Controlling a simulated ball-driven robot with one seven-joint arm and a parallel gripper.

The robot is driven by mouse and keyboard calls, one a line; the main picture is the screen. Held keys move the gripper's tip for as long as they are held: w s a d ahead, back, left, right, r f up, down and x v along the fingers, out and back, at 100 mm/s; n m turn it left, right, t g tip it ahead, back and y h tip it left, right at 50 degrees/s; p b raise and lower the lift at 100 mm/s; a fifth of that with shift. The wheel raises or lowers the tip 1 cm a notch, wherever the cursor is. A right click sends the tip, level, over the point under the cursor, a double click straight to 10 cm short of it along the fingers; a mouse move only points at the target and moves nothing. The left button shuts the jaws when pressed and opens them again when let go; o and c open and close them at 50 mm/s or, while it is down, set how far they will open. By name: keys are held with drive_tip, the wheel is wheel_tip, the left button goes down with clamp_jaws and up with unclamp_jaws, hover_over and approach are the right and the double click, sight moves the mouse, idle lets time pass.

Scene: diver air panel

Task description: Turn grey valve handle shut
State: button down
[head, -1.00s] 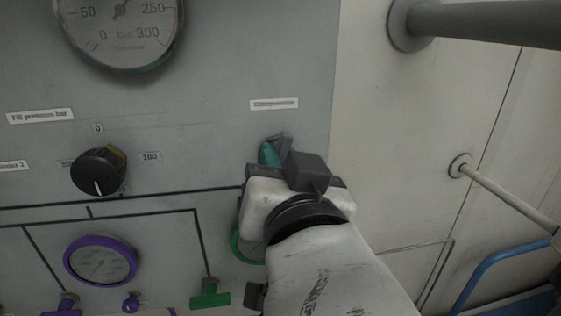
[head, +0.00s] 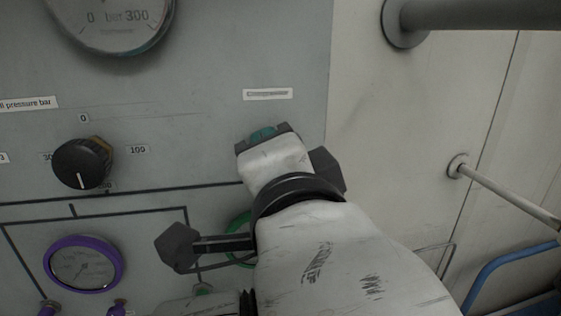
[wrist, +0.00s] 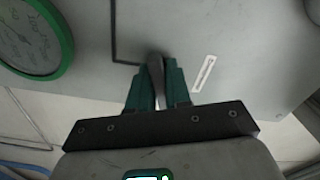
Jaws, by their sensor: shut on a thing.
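The grey valve handle (wrist: 156,78) shows in the wrist view as a narrow grey bar between the teal fingers of my gripper (wrist: 156,88), which is shut on it. In the head view my gripper (head: 263,134) is against the panel below the "Compressor" label (head: 267,94). Only a bit of teal finger shows there, and my wrist hides the handle. The label also shows beside the fingers in the wrist view (wrist: 204,73). The handle's exact angle is hard to tell.
A black knob (head: 82,163) and a purple-rimmed gauge (head: 84,264) are left of my arm. A green-rimmed gauge (wrist: 35,38) is partly behind it in the head view. Grey rails (head: 508,194) and a blue tube (head: 500,277) are at the right.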

drive_tip(key=m+b, duration=0.1)
drive_tip(key=m, duration=0.3)
drive_tip(key=shift+f+b, duration=0.1)
drive_tip(key=shift+b, duration=0.3)
idle(0.4)
drive_tip(key=c, duration=1.1)
unclamp_jaws()
drive_tip(key=shift+c, duration=0.2)
